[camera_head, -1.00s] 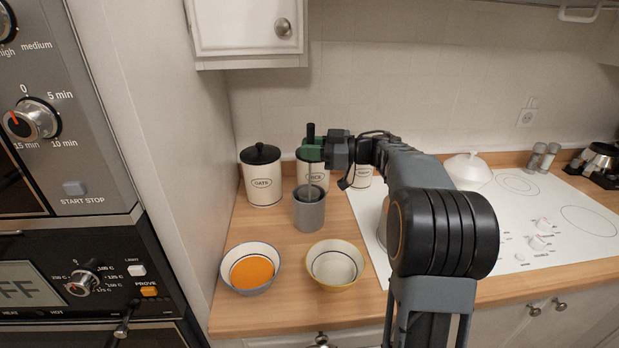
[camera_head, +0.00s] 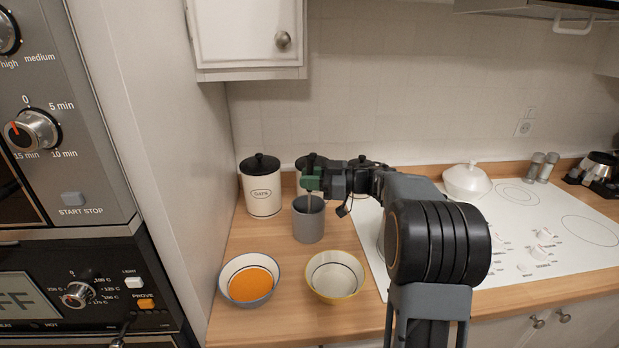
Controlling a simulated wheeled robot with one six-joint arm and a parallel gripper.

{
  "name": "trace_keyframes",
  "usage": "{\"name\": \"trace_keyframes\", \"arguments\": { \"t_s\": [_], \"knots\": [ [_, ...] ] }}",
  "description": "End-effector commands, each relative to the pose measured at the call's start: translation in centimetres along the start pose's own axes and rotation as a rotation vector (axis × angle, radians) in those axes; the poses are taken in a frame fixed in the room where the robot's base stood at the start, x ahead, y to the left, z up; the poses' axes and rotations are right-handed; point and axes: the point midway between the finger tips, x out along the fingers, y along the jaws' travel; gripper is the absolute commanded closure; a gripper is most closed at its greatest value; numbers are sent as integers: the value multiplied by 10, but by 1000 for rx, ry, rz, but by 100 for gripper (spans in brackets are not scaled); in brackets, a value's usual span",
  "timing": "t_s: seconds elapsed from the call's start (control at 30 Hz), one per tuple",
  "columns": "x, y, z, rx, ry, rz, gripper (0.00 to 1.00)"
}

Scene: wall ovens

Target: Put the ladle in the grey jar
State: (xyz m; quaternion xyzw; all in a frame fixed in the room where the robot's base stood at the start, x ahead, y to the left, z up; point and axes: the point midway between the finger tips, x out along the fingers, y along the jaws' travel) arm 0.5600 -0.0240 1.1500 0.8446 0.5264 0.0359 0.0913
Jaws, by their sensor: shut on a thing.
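The grey jar (camera_head: 308,225) stands upright on the wooden counter, behind the two bowls. My gripper (camera_head: 312,181) is directly above its mouth, shut on the ladle (camera_head: 308,201). A short length of the ladle's thin handle shows below the jaws and runs down into the jar's opening. The ladle's lower end is hidden inside the jar. I cannot tell whether it touches the bottom.
A white OATS canister (camera_head: 261,187) with a black lid stands left of the jar. A blue-rimmed bowl with orange inside (camera_head: 232,291) and a yellow-rimmed bowl (camera_head: 354,293) stand in front. The white hob (camera_head: 512,235) lies right. A wall cupboard (camera_head: 247,35) hangs above.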

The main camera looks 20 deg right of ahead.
Motion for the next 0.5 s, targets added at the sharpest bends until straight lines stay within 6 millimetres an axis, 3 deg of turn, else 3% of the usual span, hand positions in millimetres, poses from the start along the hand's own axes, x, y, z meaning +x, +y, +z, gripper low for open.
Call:
{"name": "trace_keyframes", "arguments": {
  "t_s": [0.33,0.37,0.5],
  "knots": [
    [0,-1,7,-1,0,0,100],
    [0,-2,7,0,0,0,75],
    [0,-1,7,0,0,0,62]
  ]
}}
